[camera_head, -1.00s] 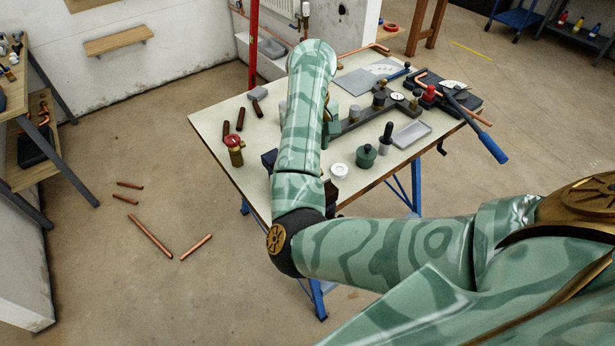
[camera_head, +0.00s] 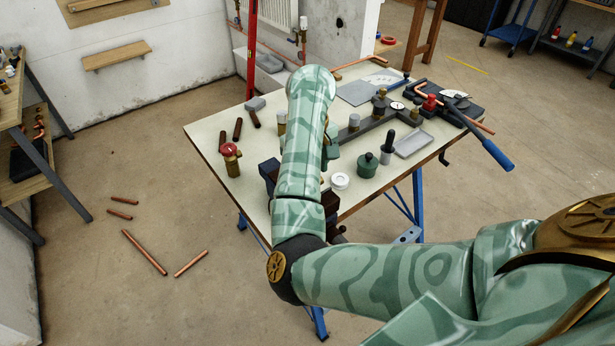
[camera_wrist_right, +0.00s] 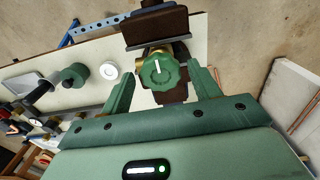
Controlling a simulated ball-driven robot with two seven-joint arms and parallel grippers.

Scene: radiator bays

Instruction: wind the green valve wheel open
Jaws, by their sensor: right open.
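The green valve wheel (camera_wrist_right: 159,70), with a white mark across it, shows in the right wrist view on a brass valve body. The valve is held between dark brown blocks (camera_wrist_right: 154,27). My right gripper (camera_wrist_right: 161,73) is open, its two green fingers spread on either side of the wheel, with a visible gap on each side. I cannot tell how deep the fingertips reach. In the head view my right arm hides the wheel and most of the gripper. My left gripper is not in view.
The workbench (camera_head: 213,133) also bears a red-capped brass valve (camera_head: 230,158), a white ring (camera_head: 340,181), a dark green pot (camera_head: 367,166), a grey tray (camera_head: 413,143) and a pipe bender with a blue handle (camera_head: 497,155). Copper pipes (camera_head: 145,252) lie on the floor to the left.

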